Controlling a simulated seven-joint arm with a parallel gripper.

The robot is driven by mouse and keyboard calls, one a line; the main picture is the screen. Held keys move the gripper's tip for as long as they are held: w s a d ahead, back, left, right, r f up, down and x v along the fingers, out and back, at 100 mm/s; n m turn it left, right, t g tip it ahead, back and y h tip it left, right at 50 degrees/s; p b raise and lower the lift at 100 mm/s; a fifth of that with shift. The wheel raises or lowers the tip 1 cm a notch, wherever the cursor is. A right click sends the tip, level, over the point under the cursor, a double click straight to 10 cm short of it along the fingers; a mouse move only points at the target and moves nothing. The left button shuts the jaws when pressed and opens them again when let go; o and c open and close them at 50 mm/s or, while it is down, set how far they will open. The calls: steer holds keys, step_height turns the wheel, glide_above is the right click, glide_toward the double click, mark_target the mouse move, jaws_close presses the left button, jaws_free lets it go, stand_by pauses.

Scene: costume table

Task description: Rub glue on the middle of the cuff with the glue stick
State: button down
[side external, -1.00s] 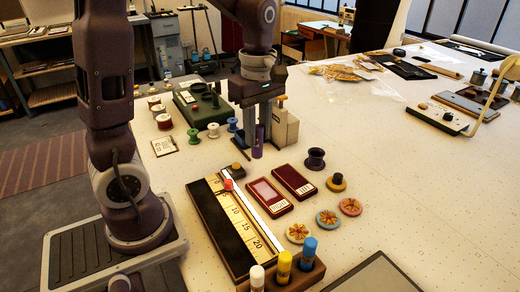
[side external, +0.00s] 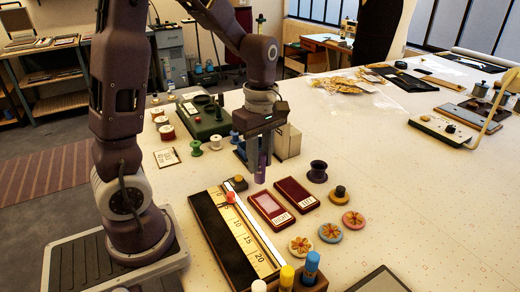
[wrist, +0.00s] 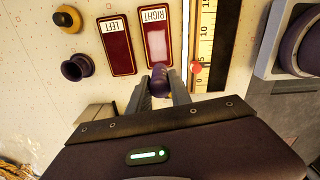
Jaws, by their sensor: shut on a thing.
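Two flat dark-red panels, seemingly the cuffs, lie side by side on the table. The one labelled RIGHT (side external: 270,207) has a paler pink middle and also shows in the wrist view (wrist: 156,35). The one labelled LEFT (side external: 297,193) lies beside it and also shows in the wrist view (wrist: 117,45). My gripper (side external: 260,160) is shut on a purple stick, seemingly the glue stick (side external: 261,174), held upright.
A ruler in a dark tray (side external: 206,222), with a red knob (side external: 230,198), runs left of the RIGHT panel. A rack in front holds yellow (side external: 287,276) and blue (side external: 311,266) sticks. A dark spool (side external: 318,171) and flower discs (side external: 330,232) stand right. Open table lies further right.

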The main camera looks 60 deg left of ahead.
mark_target(263, 173)
step_height(263, 173, down, 3)
steer(key=shift+f, duration=0.15)
steer(key=shift+d+f, duration=0.15)
steer(key=shift+f, duration=0.2)
steer(key=shift+d+r, duration=0.25)
steer(key=shift+d, duration=0.2)
steer(key=shift+w+d+f, duration=0.1)
steer(key=shift+d+f, duration=0.1)
steer(key=shift+d, duration=0.4)
steer(key=shift+w+d+f, duration=0.1)
steer(key=shift+d+f, duration=0.1)
steer(key=shift+d, duration=2.2)
steer(key=shift+s+a, duration=0.15)
steer(key=shift+a, duration=3.35)
steer(key=shift+a+r, duration=0.15)
steer(key=shift+r, duration=3.95)
